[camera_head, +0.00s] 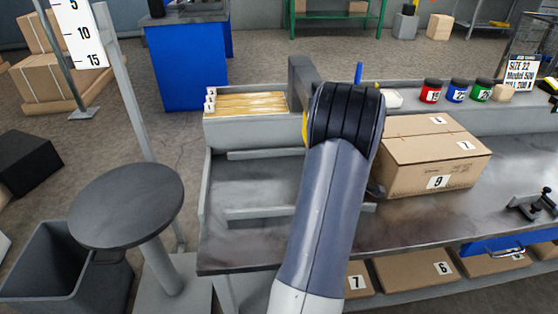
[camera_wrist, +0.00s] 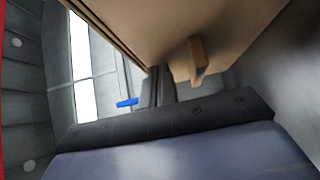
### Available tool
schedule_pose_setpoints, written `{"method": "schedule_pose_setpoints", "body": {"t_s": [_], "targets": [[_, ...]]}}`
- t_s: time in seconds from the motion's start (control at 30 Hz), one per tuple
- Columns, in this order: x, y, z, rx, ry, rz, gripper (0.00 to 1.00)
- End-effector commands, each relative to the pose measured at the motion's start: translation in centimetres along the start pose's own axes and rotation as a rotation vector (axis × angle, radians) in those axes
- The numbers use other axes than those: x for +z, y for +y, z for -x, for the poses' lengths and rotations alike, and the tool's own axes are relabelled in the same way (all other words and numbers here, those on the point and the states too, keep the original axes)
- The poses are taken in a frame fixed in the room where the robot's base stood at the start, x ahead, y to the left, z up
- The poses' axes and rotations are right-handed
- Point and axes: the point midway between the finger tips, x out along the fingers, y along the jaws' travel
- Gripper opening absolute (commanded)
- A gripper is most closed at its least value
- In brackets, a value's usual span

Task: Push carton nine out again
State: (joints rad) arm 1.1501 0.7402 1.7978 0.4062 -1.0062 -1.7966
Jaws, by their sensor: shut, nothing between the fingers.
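Carton nine (camera_head: 437,182) is a closed brown box with a 9 label on its front and more labels on top. It stands on the grey bench (camera_head: 440,228), just right of my arm. My gripper (camera_head: 376,190) is mostly hidden behind my forearm; only a dark edge shows, close against the carton's left side. Whether it touches, I cannot tell. It is shut and holds nothing. In the wrist view a large brown carton surface (camera_wrist: 180,25) fills the top, very near the camera; the fingers are not clear there.
A bin of upright tan cards (camera_head: 245,104) stands behind the left tray. Red, blue and green jars (camera_head: 457,91) line the back shelf. A black clamp (camera_head: 535,203) sits at right. A round stool (camera_head: 126,204) is at left. Cartons lie under the bench, one marked 6 (camera_head: 415,270).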

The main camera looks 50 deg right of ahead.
Motion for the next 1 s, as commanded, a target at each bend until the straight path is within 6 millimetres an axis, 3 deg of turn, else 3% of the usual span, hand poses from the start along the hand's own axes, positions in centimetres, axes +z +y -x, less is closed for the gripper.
{"method": "schedule_pose_setpoints", "body": {"t_s": [0.2, 0.4, 1.0], "targets": [[4.5, -0.4, -4.2, 0.003, -0.006, -0.001, 0.00], [6.8, -0.2, -6.7, 0.001, -0.003, 0.000, 0.00], [6.9, -0.1, -7.0, 0.000, 0.002, 0.000, 0.00]]}}
